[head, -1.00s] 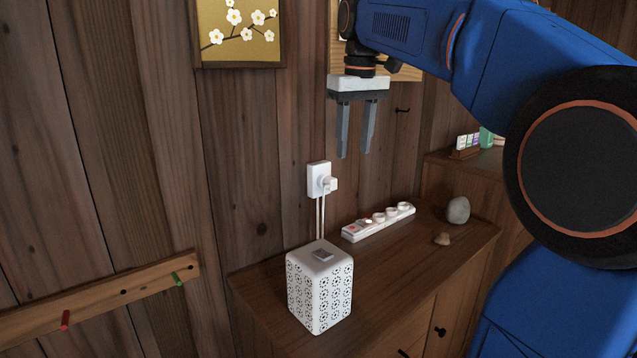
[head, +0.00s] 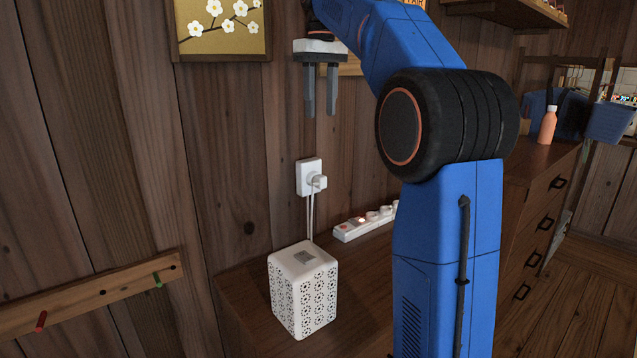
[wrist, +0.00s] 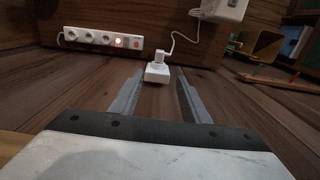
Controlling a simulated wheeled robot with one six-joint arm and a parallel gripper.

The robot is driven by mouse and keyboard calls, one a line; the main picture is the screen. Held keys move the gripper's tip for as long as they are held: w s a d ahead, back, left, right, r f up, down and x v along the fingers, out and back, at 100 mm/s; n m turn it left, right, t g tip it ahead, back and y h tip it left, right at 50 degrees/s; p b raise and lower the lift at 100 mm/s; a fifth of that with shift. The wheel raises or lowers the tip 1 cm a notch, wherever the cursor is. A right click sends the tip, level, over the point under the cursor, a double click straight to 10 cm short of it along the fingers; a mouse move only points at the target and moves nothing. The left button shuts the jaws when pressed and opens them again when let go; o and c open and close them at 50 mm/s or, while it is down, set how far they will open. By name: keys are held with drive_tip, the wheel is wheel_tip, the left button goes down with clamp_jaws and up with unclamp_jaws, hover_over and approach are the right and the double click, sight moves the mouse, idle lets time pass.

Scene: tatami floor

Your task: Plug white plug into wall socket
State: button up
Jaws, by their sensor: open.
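The white wall socket (head: 304,183) is a plate fixed to the wooden wall, above the cabinet. The white plug (head: 320,182) is at the front of this plate and appears seated in it; its cord runs down toward a white patterned box (head: 304,295). In the wrist view the plug (wrist: 158,59) and the socket (wrist: 156,77) show ahead, between the finger ends. My gripper (head: 320,114) is open and empty, fingers pointing down, above the socket and apart from the plug. The plug's prongs are hidden.
A white power strip (head: 357,226) with a lit red switch lies on the cabinet right of the box; my arm partly hides it. A peg rail (head: 100,298) is on the wall at left. A flower picture (head: 222,45) hangs above. Wall around the socket is bare.

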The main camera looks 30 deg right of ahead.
hover_over(320, 176)
wheel_tip(320, 176, down, 12)
drive_tip(key=shift+f, duration=0.15)
idle(0.4)
drive_tip(key=shift+f, duration=2.6)
clamp_jaws()
